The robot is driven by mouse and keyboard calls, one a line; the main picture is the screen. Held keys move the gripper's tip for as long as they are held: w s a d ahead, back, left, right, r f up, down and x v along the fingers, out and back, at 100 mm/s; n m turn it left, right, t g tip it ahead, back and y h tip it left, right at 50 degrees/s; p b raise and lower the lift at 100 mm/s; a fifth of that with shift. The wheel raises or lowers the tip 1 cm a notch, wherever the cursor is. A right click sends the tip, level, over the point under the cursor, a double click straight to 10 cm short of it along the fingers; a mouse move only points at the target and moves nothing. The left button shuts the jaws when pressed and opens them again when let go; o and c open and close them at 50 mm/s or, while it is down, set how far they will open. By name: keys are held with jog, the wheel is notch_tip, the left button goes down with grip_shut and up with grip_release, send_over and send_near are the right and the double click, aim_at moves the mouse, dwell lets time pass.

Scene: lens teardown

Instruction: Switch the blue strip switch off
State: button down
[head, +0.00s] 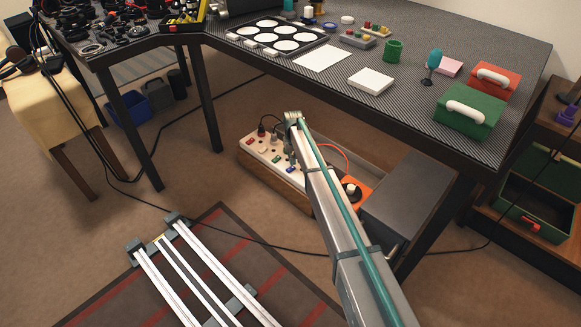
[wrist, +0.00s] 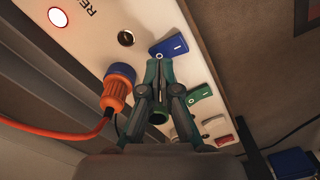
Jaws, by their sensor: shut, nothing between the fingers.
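The blue switch (wrist: 169,47) is on the white power strip (wrist: 118,12) in the wrist view, with light marks on its face. Which end is pressed down I cannot tell. My gripper (wrist: 155,61) is shut and empty, its fingertips just beside the lower left part of the blue switch. Whether they touch it I cannot tell. The head view shows the blue switch (head: 291,169) at the end of a row on the strip, left of my arm. My fingers cannot be made out in the head view.
Green (wrist: 200,93), cream (wrist: 215,121) and red (wrist: 224,141) switches follow along the strip. An orange plug (wrist: 118,88) with a cord stands left of my fingers. A lit red lamp (wrist: 57,17) and a dark round button (wrist: 126,38) are nearby. The table (head: 420,128) overhangs behind.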

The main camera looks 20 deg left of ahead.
aim_at(293, 167)
jog(key=shift+r+p, duration=1.5)
jog(key=shift+r, duration=0.8)
